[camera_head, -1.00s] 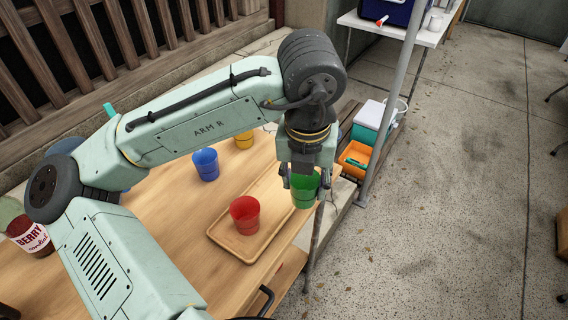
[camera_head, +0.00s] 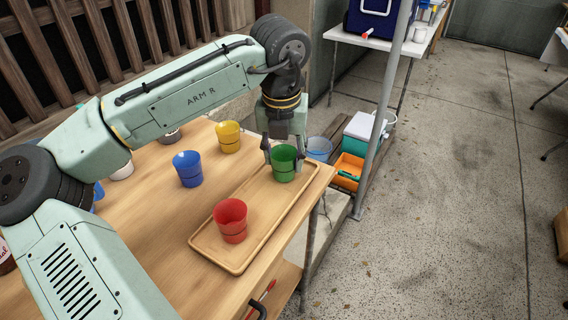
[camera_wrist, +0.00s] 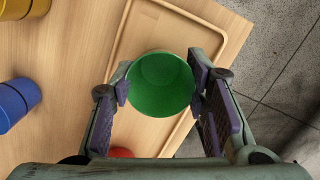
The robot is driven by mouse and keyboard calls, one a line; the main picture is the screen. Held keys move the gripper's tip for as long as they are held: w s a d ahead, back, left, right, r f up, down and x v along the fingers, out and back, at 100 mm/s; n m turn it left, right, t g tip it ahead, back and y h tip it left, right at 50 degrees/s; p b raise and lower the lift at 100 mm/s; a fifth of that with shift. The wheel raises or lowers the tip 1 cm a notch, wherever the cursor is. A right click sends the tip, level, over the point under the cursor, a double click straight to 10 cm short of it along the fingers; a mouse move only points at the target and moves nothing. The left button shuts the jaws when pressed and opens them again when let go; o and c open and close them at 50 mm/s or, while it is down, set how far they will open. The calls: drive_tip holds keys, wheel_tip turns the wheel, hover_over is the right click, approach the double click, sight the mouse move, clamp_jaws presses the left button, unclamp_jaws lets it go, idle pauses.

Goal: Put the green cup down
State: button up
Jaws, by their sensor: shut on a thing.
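The green cup (camera_head: 284,163) is upright at the far end of the wooden tray (camera_head: 206,250), over the tray's floor. I cannot tell whether its base touches the tray. My gripper (camera_head: 284,152) is shut on the cup from above, with a finger on either side of it. In the wrist view the green cup (camera_wrist: 160,84) sits between the two purple-padded fingers of my gripper (camera_wrist: 160,92), its mouth facing the camera. The red cup (camera_head: 231,219) stands on the near part of the same tray. Only its edge shows in the wrist view (camera_wrist: 121,153).
A blue cup (camera_head: 188,168) and a yellow cup (camera_head: 228,136) stand on the wooden table (camera_head: 140,220), left of the tray. The table's right edge runs close beside the tray. An orange bin (camera_head: 349,170) and a metal post (camera_head: 382,120) stand beyond the table.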

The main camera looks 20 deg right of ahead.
sight(283, 179)
drive_tip(key=shift+f, duration=0.1)
drive_tip(key=o, duration=1.1)
wheel_tip(283, 179, up, 12)
drive_tip(key=s+a, duration=0.1)
drive_tip(key=shift+s+b, duration=0.3)
drive_tip(key=shift+s, duration=0.05)
